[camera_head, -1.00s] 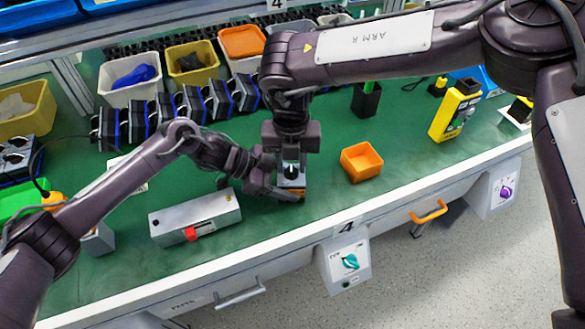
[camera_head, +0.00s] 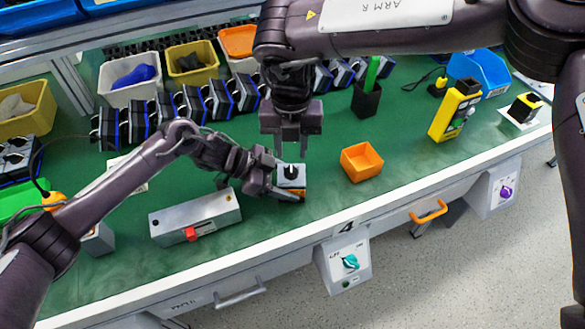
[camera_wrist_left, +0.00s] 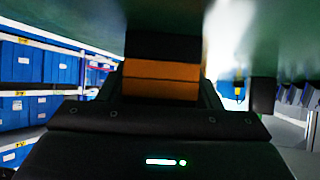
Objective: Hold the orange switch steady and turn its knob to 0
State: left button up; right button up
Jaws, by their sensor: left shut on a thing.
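The orange switch (camera_head: 290,195) sits on the green bench in the head view, with a pale top face and a dark round knob (camera_head: 291,172). I cannot read the knob's setting at this size. My left gripper (camera_head: 281,190) is shut on the lower body of the switch from the left. The left wrist view shows the switch's orange and black body (camera_wrist_left: 160,80) between the fingers. My right gripper (camera_head: 291,148) hangs above the knob, pointing down. Its fingers are apart, with nothing between them, and it does not touch the switch.
A grey box with a red lever (camera_head: 195,218) lies left of the switch. An empty orange bin (camera_head: 362,162) stands to the right. A row of dark blue-edged units (camera_head: 190,103) lines the back. The bench's front edge (camera_head: 300,230) is close; green surface around the switch is mostly clear.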

pick_arm(q)
jog(key=o, duration=1.1)
jog(key=v, duration=1.2)
jog(key=shift+r, duration=0.1)
